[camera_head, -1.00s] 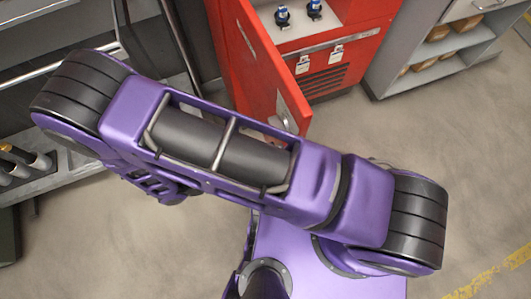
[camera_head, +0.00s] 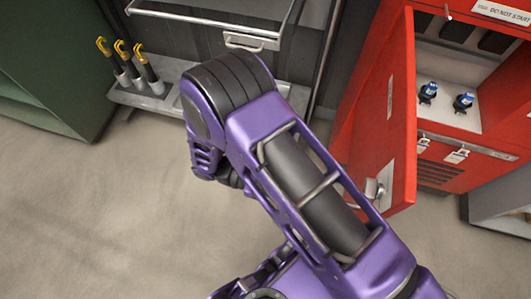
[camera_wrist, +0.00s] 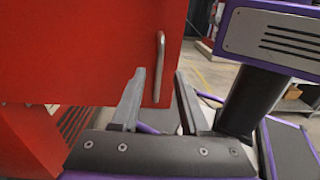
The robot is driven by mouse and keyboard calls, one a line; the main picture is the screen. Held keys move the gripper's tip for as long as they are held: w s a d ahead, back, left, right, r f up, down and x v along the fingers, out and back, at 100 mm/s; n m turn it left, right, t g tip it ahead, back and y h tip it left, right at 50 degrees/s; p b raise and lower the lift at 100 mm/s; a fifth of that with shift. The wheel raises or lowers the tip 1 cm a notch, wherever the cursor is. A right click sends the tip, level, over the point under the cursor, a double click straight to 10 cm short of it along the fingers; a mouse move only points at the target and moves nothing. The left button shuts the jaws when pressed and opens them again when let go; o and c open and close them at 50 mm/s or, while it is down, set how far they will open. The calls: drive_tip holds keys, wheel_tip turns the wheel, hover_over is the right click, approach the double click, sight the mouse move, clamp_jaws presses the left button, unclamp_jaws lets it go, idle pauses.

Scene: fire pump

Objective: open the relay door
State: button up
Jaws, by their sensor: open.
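The red relay door (camera_head: 385,120) stands swung out from the red cabinet, with the inside of the cabinet showing. Its metal latch and handle area (camera_head: 373,188) is near the lower free edge, beside my purple arm. In the wrist view the red door (camera_wrist: 80,50) fills the upper left, and its upright metal bar handle (camera_wrist: 159,65) is close to its right edge. My gripper (camera_wrist: 159,78) is open, its two fingers pointing towards the door. The handle appears between the fingertips in the picture; I cannot tell whether they touch it. In the head view my gripper is hidden.
Two blue-topped parts (camera_head: 428,92) stand on the cabinet's white shelf. A metal rack (camera_head: 210,25) is at the back, with yellow-handled tools (camera_head: 125,62) at its left. A green cabinet (camera_head: 65,60) is at the far left. Bare floor lies at the lower left.

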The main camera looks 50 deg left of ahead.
drive_tip(key=v, duration=0.8)
drive_tip(key=shift+a, duration=0.2)
